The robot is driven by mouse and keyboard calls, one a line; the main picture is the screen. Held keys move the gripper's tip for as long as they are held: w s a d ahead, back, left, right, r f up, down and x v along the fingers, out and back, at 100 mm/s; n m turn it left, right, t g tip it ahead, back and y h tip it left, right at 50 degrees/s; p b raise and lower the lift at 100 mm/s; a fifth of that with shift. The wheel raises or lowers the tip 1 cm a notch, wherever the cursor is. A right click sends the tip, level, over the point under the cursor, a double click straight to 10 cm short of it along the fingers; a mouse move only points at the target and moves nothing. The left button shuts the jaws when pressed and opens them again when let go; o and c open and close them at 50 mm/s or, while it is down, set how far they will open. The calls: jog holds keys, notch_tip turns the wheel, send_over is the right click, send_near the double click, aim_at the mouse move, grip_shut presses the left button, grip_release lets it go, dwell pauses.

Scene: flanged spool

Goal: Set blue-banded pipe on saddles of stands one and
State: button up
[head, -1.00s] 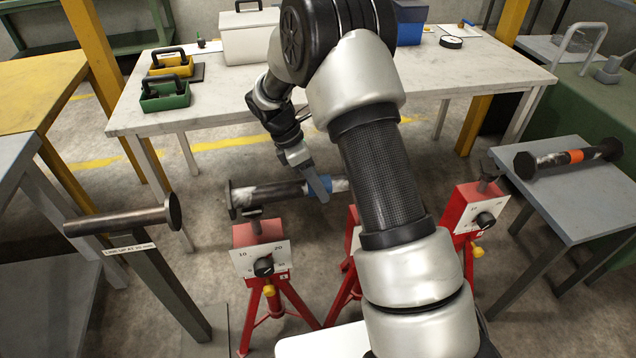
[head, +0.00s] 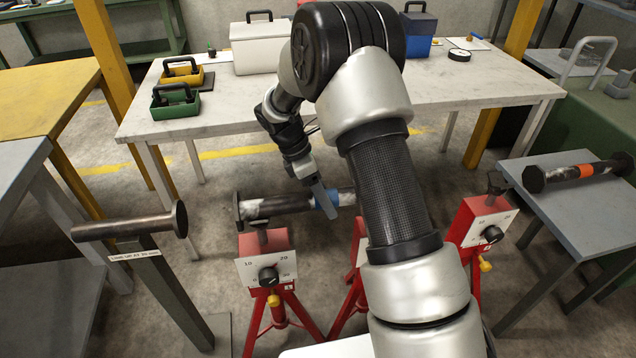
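The blue-banded pipe (head: 284,204) is dark with pale patches and a flange at its left end. It lies nearly level, its left part over the saddle of the left red stand (head: 266,270); I cannot tell whether it touches. Its right end is hidden behind my arm, near the middle red stand (head: 358,238), which is mostly hidden too. My gripper (head: 325,201) reaches down at the blue band, with one finger in front of the pipe. The other finger is hidden, so its grip is unclear. A right red stand (head: 480,228) has an empty saddle.
An orange-banded pipe (head: 560,174) lies on a grey table (head: 570,215) at right. A plain flanged pipe (head: 125,228) rests on a grey post at left. Behind stands a white workbench (head: 225,112) with toolboxes. My arm crosses the middle.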

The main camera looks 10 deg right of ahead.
jog(key=p+v, duration=0.3)
jog(key=v, duration=1.4)
jog(key=shift+r, duration=0.25)
jog(key=s+d+r+m+t+y, duration=0.2)
jog(key=s+d+r+m+t, duration=0.15)
jog(key=s+r+m, duration=0.6)
jog(key=s+d+r+m+t+y+p, duration=0.1)
jog(key=s+d+r+m+t, duration=0.1)
jog(key=s+m, duration=0.5)
jog(key=s+d+r+m+t+y, duration=0.1)
jog(key=s+r+m+t+y, duration=0.15)
jog(key=s, duration=0.95)
notch_tip(320, 180, up, 15)
jog(key=p, duration=1.5)
jog(key=shift+w+r+n+h, duration=0.2)
jog(key=shift+n+h, duration=0.1)
jog(key=shift+h, duration=0.15)
jog(key=shift+d, duration=0.1)
